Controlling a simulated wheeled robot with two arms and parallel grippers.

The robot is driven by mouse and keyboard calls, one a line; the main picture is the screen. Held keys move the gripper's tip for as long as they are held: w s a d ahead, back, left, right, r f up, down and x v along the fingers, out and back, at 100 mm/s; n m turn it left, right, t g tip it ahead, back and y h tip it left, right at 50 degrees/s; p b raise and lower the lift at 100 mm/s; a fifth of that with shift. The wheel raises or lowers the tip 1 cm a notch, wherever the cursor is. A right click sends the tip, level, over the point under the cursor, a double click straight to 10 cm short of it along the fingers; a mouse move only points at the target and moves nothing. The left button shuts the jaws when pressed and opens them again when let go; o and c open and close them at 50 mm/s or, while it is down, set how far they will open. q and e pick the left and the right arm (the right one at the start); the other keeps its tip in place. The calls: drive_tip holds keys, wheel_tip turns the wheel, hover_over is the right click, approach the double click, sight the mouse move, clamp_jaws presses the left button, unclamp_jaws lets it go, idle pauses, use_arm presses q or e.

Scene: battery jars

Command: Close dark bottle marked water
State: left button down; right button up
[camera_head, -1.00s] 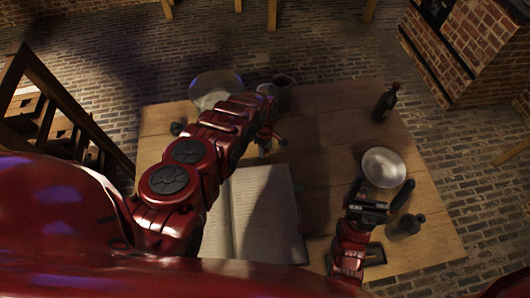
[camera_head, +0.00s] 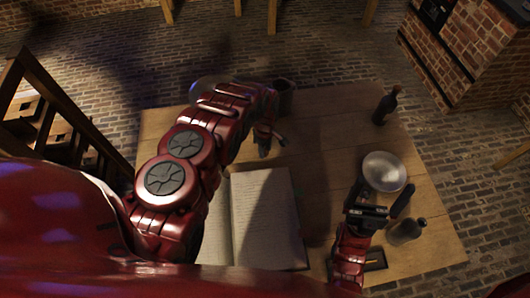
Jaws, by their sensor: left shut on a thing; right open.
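A dark bottle (camera_head: 386,105) stands upright near the table's far right edge. A second, squat dark bottle (camera_head: 406,231) stands at the right front, beside my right gripper. I cannot read a label on either, so I cannot tell which is marked water. My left gripper (camera_head: 268,142) is over the table's middle, behind the open book, well apart from both bottles. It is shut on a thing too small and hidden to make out. My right gripper (camera_head: 386,204) is open between the metal bowl and the squat bottle; I see nothing between its fingers.
An open book (camera_head: 266,218) lies at the table's front middle. A shiny metal bowl (camera_head: 384,170) stands at the right. A dark pot (camera_head: 286,100) and a pale bowl (camera_head: 205,86) are partly behind my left arm. The wooden table (camera_head: 335,125) is bare at back centre.

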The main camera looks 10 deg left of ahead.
use_arm(q)
drive_tip(key=shift+r+b, duration=0.7)
drive_tip(key=shift+r, duration=2.9)
drive_tip(key=w+a+r+m+b, duration=0.35)
drive_tip(key=w+r+m, duration=0.45)
drive_tip(key=r, duration=0.4)
wheel_tip(320, 180, up, 10)
drive_tip(key=s+m, duration=0.1)
drive_tip(key=m, duration=0.4)
drive_tip(key=shift+s+a+r+m+b, duration=0.15)
drive_tip(key=shift+s+a+m+b, duration=0.15)
drive_tip(key=shift+s+b, duration=0.1)
